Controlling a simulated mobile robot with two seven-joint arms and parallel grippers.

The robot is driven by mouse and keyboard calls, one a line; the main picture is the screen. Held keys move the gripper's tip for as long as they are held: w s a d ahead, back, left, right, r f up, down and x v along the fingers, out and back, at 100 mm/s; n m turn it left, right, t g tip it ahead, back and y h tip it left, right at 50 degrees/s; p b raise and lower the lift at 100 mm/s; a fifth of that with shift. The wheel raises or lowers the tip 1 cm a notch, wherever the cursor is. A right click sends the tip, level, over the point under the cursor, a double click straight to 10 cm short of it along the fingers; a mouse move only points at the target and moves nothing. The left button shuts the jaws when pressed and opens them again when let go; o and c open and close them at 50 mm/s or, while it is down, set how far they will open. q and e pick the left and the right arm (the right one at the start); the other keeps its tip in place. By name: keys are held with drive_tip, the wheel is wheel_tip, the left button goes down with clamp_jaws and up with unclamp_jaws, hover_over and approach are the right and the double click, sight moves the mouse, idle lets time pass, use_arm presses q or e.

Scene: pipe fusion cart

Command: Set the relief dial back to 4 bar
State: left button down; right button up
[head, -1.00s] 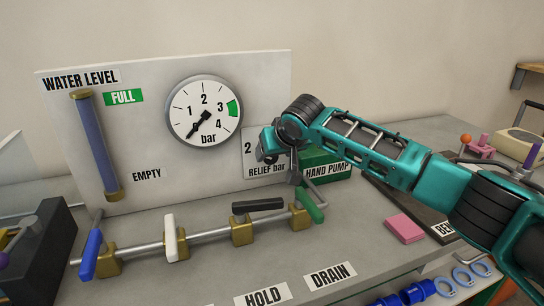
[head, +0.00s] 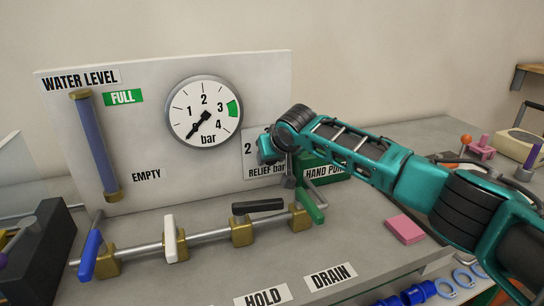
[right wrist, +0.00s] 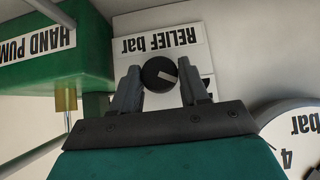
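The relief dial (right wrist: 160,73) is a dark round knob below the upside-down "RELIEF bar" label in the right wrist view. Its pale pointer line runs right and slightly down there. My right gripper (right wrist: 160,88) is open, one finger on each side of the knob, with small gaps visible. In the head view my right arm hides the dial and most of its plate (head: 249,160); only a "2" and "RELIEF bar" show. The pressure gauge (head: 204,110) has its needle pointing lower left, below the 1. My left gripper is not in view.
The green hand pump box (head: 325,168) stands close beside the dial. A pipe with blue, white, black and green valve levers (head: 170,238) runs in front of the panel. A pink block (head: 405,229) lies to the right. The water tube (head: 97,148) stands left.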

drive_tip(key=c, duration=0.6)
drive_tip(key=shift+o, duration=0.2)
drive_tip(key=shift+w+d+f+m+g+y+p, duration=0.15)
drive_tip(key=shift+m+g+y+p, duration=0.2)
drive_tip(key=shift+m+y+p, duration=0.65)
drive_tip(key=shift+s+d+m+g+y+p, duration=0.15)
drive_tip(key=shift+m+g+y+p, duration=0.25)
drive_tip(key=shift+y, duration=1.2)
drive_tip(key=shift+w, duration=0.1)
drive_tip(key=o, duration=0.9)
drive_tip(key=shift+c, duration=0.2)
drive_tip(key=shift+o, duration=0.9)
